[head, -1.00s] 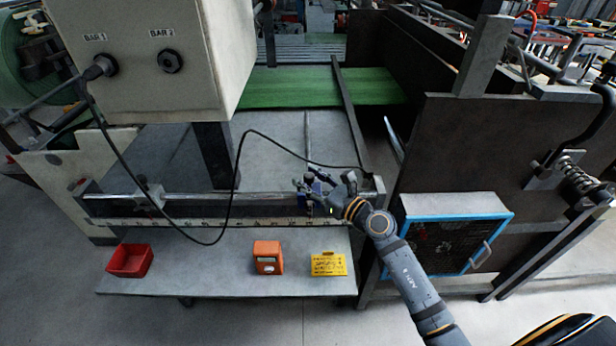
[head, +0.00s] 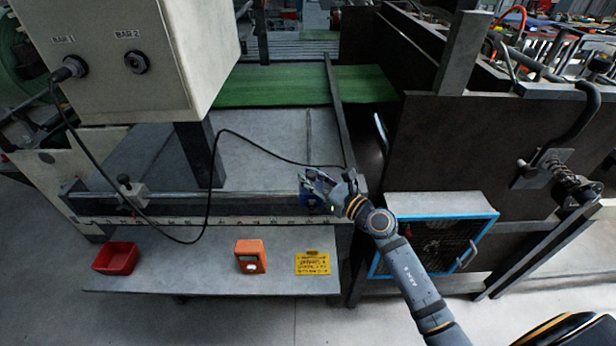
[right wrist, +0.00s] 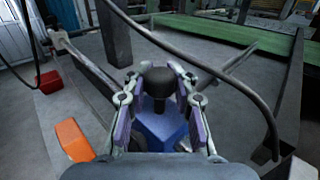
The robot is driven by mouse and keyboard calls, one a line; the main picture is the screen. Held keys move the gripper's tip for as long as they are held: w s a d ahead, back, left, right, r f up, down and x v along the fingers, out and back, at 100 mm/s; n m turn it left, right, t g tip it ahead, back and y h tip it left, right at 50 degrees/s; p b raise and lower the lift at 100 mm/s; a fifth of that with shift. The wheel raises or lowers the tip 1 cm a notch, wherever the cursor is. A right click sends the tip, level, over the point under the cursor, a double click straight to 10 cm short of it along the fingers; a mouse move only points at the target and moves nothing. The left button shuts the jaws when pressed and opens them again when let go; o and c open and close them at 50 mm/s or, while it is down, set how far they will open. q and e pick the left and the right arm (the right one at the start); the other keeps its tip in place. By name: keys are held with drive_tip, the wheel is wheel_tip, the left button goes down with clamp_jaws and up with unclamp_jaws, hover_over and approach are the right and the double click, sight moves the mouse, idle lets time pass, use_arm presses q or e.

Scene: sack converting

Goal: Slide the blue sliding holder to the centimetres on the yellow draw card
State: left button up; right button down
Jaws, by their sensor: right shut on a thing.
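The blue sliding holder (head: 313,200) sits on the rail (head: 240,197) near its right end, above a pale ruler strip (head: 190,221). In the right wrist view the blue holder (right wrist: 160,126) carries a black knob (right wrist: 159,83). My right gripper (head: 312,180) is shut on the holder, its fingers on either side of the knob in the right wrist view (right wrist: 159,92). The yellow draw card (head: 312,264) lies on the front shelf below the holder; its writing is too small to read. My left gripper is not in view.
A red bin (head: 116,258) and an orange device (head: 250,256) stand on the grey shelf (head: 200,277). A second, grey holder (head: 131,190) sits near the rail's left end. A black cable (head: 216,160) hangs across the rail from the control box (head: 150,85).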

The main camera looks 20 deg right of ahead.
drive_tip(key=shift+s+d, duration=0.2)
drive_tip(key=shift+d, duration=0.3)
drive_tip(key=shift+a+f, duration=0.1)
drive_tip(key=shift+a, duration=0.05)
drive_tip(key=c, duration=1.1)
unclamp_jaws()
drive_tip(key=shift+w+a, duration=0.2)
drive_tip(key=shift+a, duration=0.75)
drive_tip(key=shift+o, duration=0.2)
drive_tip(key=shift+s+d, duration=0.1)
drive_tip(key=shift+d, duration=0.4)
drive_tip(key=shift+s+d, duration=0.15)
drive_tip(key=shift+s, duration=0.2)
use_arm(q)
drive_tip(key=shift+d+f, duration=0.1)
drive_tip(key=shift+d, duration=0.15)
use_arm(e)
drive_tip(key=v, duration=0.6)
drive_tip(key=shift+s+d, duration=0.2)
drive_tip(key=shift+s, duration=0.15)
